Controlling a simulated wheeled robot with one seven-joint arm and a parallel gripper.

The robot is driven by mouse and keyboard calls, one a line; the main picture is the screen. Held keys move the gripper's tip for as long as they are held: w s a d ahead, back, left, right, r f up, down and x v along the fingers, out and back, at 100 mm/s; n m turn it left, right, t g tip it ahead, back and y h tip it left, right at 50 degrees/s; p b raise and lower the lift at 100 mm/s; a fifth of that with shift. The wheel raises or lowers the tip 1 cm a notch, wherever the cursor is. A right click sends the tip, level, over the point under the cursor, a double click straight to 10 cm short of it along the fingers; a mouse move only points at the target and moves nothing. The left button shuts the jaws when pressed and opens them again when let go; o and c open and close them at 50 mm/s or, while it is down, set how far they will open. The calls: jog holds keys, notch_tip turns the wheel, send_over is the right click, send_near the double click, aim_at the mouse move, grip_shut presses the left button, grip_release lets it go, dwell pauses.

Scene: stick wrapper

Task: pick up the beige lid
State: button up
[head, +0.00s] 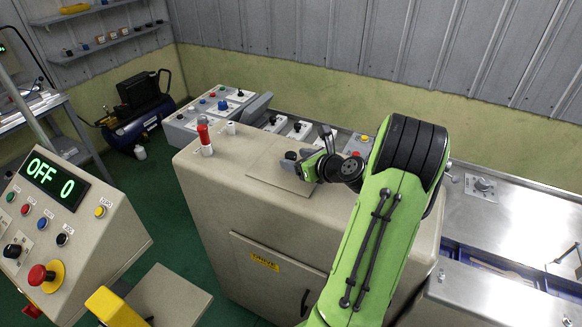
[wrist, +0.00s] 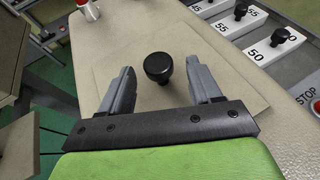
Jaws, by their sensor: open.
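The beige lid (head: 264,172) is a flat square plate lying on top of the beige machine cabinet. It also fills the middle of the wrist view (wrist: 185,42). A black round knob (wrist: 158,67) stands up from it. My gripper (wrist: 161,78) is open, with one grey finger on each side of the knob and gaps between. In the head view my gripper (head: 318,152) is over the right part of the lid and partly hides the knob.
A red-topped post (head: 204,135) stands at the cabinet's left end. Numbered blocks with black knobs (wrist: 284,37) line the far side. A red stop button (wrist: 316,106) is at right. The cabinet top (head: 228,150) is clear between post and lid.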

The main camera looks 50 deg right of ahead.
aim_at(295, 159)
jog(key=x, duration=0.3)
jog(key=shift+s, duration=0.1)
jog(key=shift+c, duration=0.4)
grip_shut()
